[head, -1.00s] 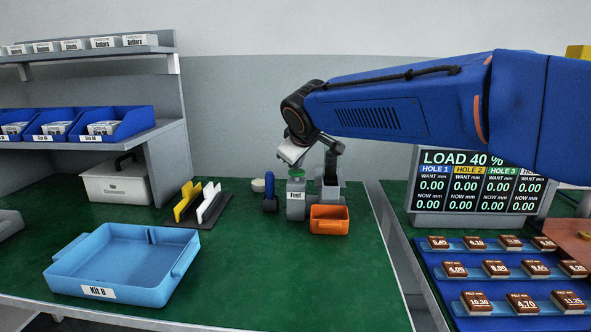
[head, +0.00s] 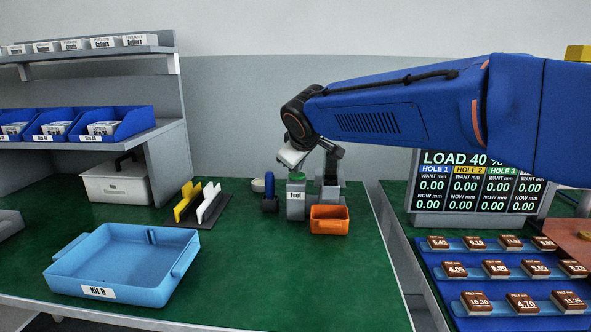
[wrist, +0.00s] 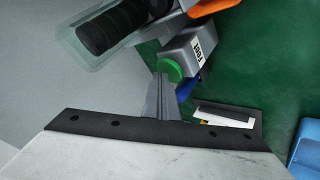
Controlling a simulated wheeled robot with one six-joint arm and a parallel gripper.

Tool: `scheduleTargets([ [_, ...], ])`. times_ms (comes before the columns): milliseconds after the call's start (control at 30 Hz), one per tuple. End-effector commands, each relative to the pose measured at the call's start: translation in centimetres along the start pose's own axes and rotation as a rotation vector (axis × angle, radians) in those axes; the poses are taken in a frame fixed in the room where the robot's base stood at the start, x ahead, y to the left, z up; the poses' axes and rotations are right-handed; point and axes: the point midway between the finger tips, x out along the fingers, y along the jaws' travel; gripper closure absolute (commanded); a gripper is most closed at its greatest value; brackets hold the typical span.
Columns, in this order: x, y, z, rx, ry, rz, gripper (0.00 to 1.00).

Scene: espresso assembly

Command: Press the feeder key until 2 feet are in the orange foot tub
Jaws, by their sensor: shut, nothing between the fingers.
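The grey feeder (head: 296,206) with the "Feet" label stands on the green bench, with its round green key (head: 296,177) on top. In the wrist view the key (wrist: 171,70) is partly covered by my fingers. My gripper (head: 299,168) is shut and empty, pointing down with its tips at or just above the key; I cannot tell whether they touch. The orange foot tub (head: 330,226) sits to the right of the feeder; I cannot make out any feet in it. A clear tube with dark round pieces (wrist: 105,27) shows beside the feeder in the wrist view.
A blue Kit B tray (head: 125,283) lies at the front left. A dark stand with yellow and white plates (head: 208,203) and a blue upright piece (head: 269,190) are left of the feeder. The bench front is clear.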

Motion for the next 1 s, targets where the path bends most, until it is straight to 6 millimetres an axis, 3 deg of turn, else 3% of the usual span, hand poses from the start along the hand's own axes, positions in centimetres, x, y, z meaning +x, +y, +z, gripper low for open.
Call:
scheduleTargets([
  [1000,-1.9,1.3,-1.4,0.000,0.000,0.000,1.00],
])
